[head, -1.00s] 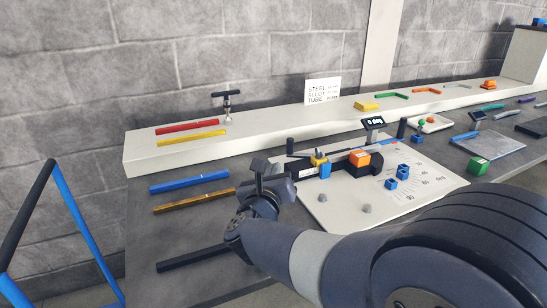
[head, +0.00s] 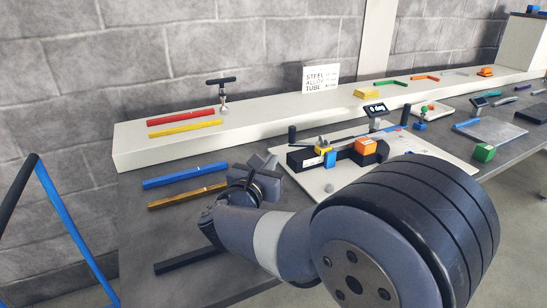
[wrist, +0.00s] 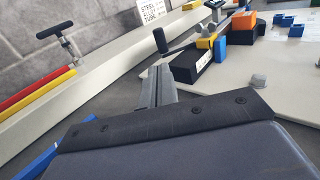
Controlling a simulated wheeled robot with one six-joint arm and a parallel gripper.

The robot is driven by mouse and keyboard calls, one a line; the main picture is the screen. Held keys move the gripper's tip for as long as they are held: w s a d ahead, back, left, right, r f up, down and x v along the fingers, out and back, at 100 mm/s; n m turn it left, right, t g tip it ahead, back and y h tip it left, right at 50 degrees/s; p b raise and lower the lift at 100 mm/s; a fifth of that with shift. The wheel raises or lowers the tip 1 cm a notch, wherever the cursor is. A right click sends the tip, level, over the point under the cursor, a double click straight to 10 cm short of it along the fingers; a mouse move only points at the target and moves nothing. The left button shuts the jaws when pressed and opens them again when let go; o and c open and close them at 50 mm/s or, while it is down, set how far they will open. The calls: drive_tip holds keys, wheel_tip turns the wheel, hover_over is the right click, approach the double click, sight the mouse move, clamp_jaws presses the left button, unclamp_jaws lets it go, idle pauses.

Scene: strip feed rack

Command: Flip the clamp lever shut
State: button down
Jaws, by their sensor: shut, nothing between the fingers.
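The bending fixture (head: 345,154) is a black bar on a pale board, with a yellow block (head: 322,147) and an orange block (head: 366,146) on it. An upright black handle (head: 292,135) stands at its left end and looks like the clamp lever; its exact joint is unclear. In the wrist view the black handle (wrist: 160,40) leans, just beyond my fingertips. My gripper (head: 268,161) is shut and empty, left of the fixture and near the handle. Its grey fingers (wrist: 155,82) point toward the handle in the wrist view; I cannot tell whether they touch.
A pale raised shelf (head: 250,126) runs behind, carrying a red strip (head: 181,116), a yellow strip (head: 185,128) and a T-handle (head: 222,90). Blue (head: 184,176) and brown (head: 187,195) strips lie on the grey table. My arm hides the board's front right.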

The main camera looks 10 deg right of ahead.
sight(291, 135)
drive_tip(key=x, duration=1.2)
